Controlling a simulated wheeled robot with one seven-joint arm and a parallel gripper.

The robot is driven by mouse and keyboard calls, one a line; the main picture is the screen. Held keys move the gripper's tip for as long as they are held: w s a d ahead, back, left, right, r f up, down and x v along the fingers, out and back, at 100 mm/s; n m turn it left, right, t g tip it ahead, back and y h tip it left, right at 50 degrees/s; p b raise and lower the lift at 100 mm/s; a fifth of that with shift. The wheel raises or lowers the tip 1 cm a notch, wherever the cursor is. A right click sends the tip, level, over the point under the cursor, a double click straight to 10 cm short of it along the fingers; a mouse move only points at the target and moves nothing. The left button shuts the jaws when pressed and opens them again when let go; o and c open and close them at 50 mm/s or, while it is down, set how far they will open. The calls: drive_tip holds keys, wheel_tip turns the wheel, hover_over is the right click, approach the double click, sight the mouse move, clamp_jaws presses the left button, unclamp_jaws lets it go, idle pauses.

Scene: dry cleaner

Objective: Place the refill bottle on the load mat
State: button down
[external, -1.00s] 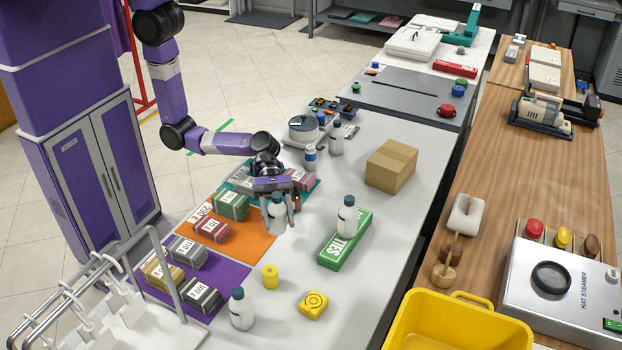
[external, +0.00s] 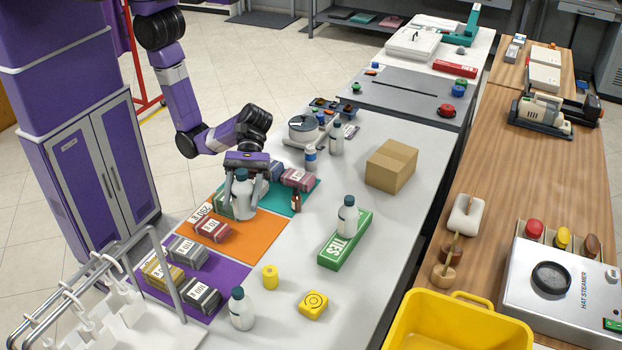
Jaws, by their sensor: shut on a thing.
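My gripper (external: 244,184) is shut on a white bottle with a dark cap (external: 243,203). It holds the bottle upright near where the orange mat (external: 262,238) meets the teal mat (external: 276,207). I cannot tell whether the bottle's base touches anything. A purple mat (external: 233,275) lies in front of the orange one. Which of these is the load mat is not legible. Similar white bottles stand on the green block (external: 347,221), at the front of the table (external: 241,312) and at the back (external: 336,140).
Labelled bundles lie on the mats, including a red one (external: 212,229) and a grey one (external: 187,250). A small brown bottle (external: 296,201) stands close to the right of my gripper.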

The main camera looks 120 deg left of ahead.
drive_tip(key=s+d+m+g+h+b, duration=0.1)
drive_tip(key=s+d+m+g, duration=0.4)
drive_tip(key=s+d, duration=0.25)
drive_tip(key=shift+w+d+f+b, duration=0.15)
drive_tip(key=shift+f+b, duration=0.15)
drive_tip(key=shift+f, duration=4.75)
drive_tip(key=shift+w+d+f+b, duration=0.1)
drive_tip(key=shift+f+b, duration=0.2)
drive_tip(key=shift+f, duration=4.7)
drive_tip(key=shift+f, duration=0.1)
drive_tip(key=c, duration=0.6)
unclamp_jaws()
